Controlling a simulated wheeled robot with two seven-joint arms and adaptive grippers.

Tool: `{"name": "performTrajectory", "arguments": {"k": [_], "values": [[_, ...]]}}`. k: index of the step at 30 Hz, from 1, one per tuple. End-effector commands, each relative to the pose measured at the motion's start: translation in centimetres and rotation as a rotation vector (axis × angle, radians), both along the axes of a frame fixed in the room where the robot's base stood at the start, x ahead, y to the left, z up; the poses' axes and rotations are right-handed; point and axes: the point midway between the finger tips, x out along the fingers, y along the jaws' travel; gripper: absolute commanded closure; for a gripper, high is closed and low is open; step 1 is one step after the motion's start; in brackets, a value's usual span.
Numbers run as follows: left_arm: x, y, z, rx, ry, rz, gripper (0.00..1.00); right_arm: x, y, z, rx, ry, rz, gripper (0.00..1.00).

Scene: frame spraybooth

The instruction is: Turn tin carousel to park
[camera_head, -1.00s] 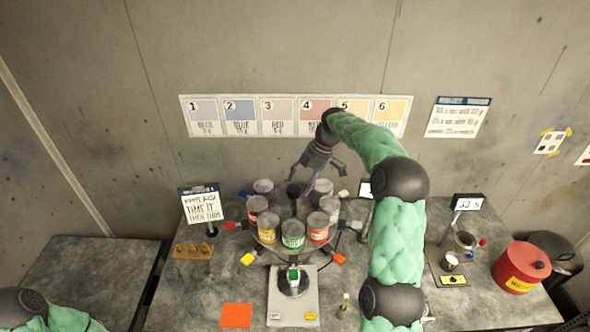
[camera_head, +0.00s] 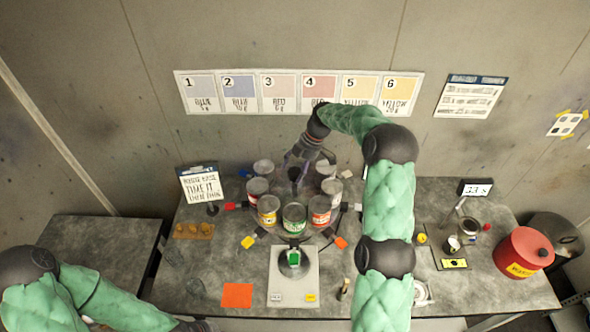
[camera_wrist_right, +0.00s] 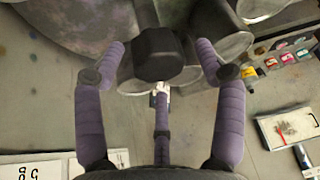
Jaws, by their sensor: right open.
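The tin carousel stands at the middle of the bench, a ring of paint tins around a black hub knob (camera_head: 294,174). A green-labelled tin (camera_head: 294,219) is at the front, with a yellow-labelled tin (camera_head: 268,210) left of it and a red-orange-labelled tin (camera_head: 320,210) right of it. Coloured tabs stick out around the ring. My right gripper (camera_head: 298,168) is over the hub. In the right wrist view its open fingers (camera_wrist_right: 161,50) stand on both sides of the black knob (camera_wrist_right: 166,55), with gaps visible. My left arm shows at lower left, its gripper outside the frame.
A pale plate (camera_head: 293,280) with a green-topped device lies before the carousel, an orange square (camera_head: 237,295) left of it. A sign (camera_head: 202,184) stands at left. A red canister (camera_head: 523,252) and a display (camera_head: 475,188) are at right. Numbered colour cards (camera_head: 300,92) hang behind.

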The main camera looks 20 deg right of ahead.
Motion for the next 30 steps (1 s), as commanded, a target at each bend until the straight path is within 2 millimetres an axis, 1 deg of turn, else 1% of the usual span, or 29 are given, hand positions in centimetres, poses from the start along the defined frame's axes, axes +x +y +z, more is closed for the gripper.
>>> {"name": "performTrajectory", "arguments": {"k": [3, 6, 14, 15, 16, 22, 23, 30], "values": [[0.0, 0.0, 0.3, 0.0, 0.0, 0.0, 1.0, 0.0, 0.4, -0.9, 0.0, 0.001, -0.001, 0.29], [0.0, 0.0, 0.4, 0.0, 0.0, 0.0, 1.0, 0.0, 0.6, -1.4, 0.0, 0.002, 0.0, 0.29], [0.0, 0.0, 0.4, 0.0, 0.0, 0.0, 1.0, 0.1, 0.6, -1.5, 0.0, 0.0, -0.001, 0.29], [0.0, 0.0, 0.4, 0.0, 0.0, 0.0, 1.0, 0.1, 0.6, -1.5, 0.0, 0.0, -0.001, 0.32], [0.0, 0.0, 0.4, 0.0, 0.0, 0.0, 1.0, 0.1, 0.6, -1.5, 0.0, 0.0, -0.001, 0.41], [0.0, 0.0, 0.4, 0.0, 0.0, 0.0, 1.0, 0.0, 0.8, -1.5, 0.003, 0.003, 0.0, 0.97], [0.0, 0.0, 0.4, 0.0, 0.0, 0.0, 1.0, 0.0, 0.8, -1.6, 0.003, 0.003, 0.002, 1.0], [0.0, 0.0, 0.0, 0.0, 0.0, 0.0, 1.0, 0.0, 0.9, -1.7, 0.005, 0.005, -0.015, 1.0]]}}
